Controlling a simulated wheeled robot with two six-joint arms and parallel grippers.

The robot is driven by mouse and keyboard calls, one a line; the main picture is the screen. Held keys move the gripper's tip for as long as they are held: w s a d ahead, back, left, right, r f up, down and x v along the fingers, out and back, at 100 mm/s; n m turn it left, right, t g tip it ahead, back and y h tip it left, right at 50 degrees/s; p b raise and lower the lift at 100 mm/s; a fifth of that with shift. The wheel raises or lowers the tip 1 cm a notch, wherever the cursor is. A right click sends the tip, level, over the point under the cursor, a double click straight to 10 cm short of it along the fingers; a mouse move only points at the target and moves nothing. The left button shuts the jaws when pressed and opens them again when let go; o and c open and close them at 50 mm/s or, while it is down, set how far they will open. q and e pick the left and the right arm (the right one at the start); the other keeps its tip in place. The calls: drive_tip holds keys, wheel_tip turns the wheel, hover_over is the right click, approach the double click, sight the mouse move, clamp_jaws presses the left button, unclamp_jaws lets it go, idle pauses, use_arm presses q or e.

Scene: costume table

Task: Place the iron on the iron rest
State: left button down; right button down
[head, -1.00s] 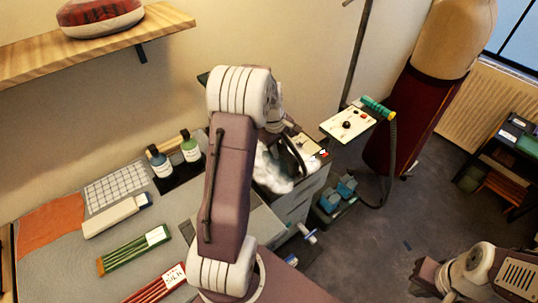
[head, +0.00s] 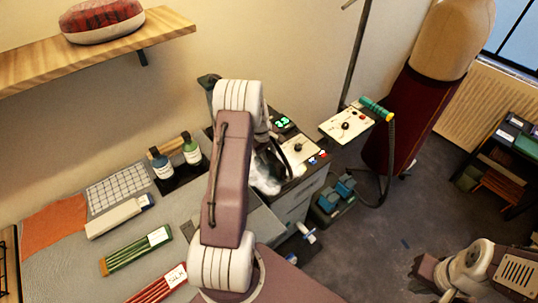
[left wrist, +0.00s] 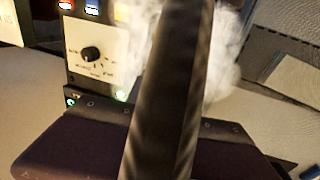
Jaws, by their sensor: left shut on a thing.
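My left gripper (head: 266,138) is mostly hidden behind my own left arm in the head view. It is shut on the iron (head: 274,158), whose dark handle shows just right of the arm, with white steam below it. In the left wrist view a dark bar, apparently the iron's handle (left wrist: 168,95), runs up the middle, close to the camera. A dark riveted plate (left wrist: 75,145) lies behind and below it; I cannot tell whether it belongs to the iron or the rest. Only links of my right arm show, at the lower right.
A control panel with a knob (left wrist: 90,54) stands beside the steam. A teal-handled tool with a hose (head: 376,108) sits at the right on a white panel.

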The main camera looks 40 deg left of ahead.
use_arm(q)
drive_tip(key=c, duration=1.5)
unclamp_jaws()
drive_tip(key=shift+f, duration=0.1)
drive_tip(key=o, duration=0.4)
